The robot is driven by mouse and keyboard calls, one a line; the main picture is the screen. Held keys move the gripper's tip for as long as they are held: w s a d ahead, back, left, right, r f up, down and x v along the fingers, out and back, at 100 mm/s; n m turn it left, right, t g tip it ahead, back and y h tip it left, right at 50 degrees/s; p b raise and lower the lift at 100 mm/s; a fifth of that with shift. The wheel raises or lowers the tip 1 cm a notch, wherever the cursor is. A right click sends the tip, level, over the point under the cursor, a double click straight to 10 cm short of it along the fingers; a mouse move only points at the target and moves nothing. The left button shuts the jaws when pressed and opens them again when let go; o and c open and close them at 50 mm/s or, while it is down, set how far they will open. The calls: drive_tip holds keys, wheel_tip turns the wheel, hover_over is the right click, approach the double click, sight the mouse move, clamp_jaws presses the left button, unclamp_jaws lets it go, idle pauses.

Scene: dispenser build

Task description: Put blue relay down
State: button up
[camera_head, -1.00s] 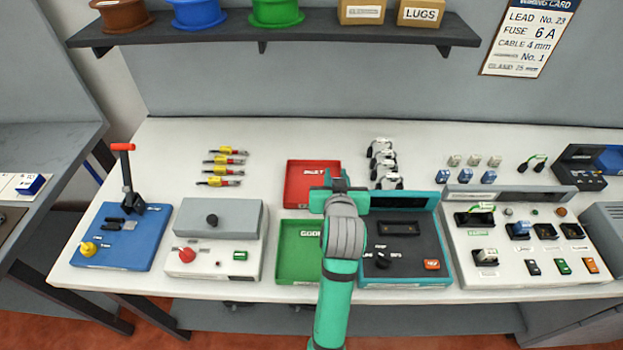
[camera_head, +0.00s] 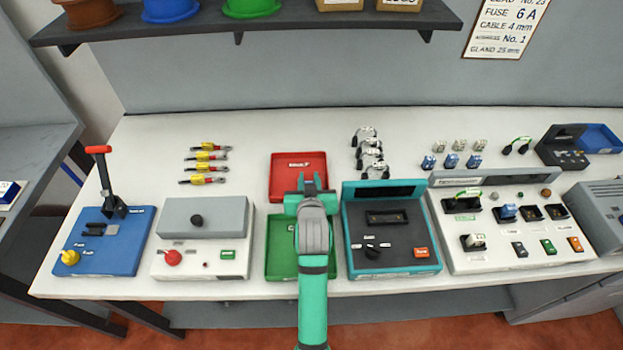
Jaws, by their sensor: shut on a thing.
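My gripper (camera_head: 313,184) is shut, at the near edge of the red tray (camera_head: 277,178) and above the far part of the green tray (camera_head: 273,262). Its fingertips and whatever is between them are mostly hidden behind my wrist, so the blue relay in its grip cannot be made out. Other blue relays (camera_head: 451,161) stand in a short row on the table at the right, behind the white panel (camera_head: 480,243). One blue relay (camera_head: 508,212) sits in a socket of that panel.
A teal-framed tester (camera_head: 388,261) stands just right of the green tray. A grey-lidded box (camera_head: 205,217) with a red knob stands left of it. Black-and-white parts (camera_head: 368,153) stand behind the tester.

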drive_tip(key=shift+f, duration=0.1)
drive_tip(key=o, duration=1.1)
drive_tip(key=shift+c, duration=0.2)
drive_tip(key=shift+r, duration=0.2)
drive_tip(key=v, duration=1.2)
drive_tip(key=shift+d, duration=0.1)
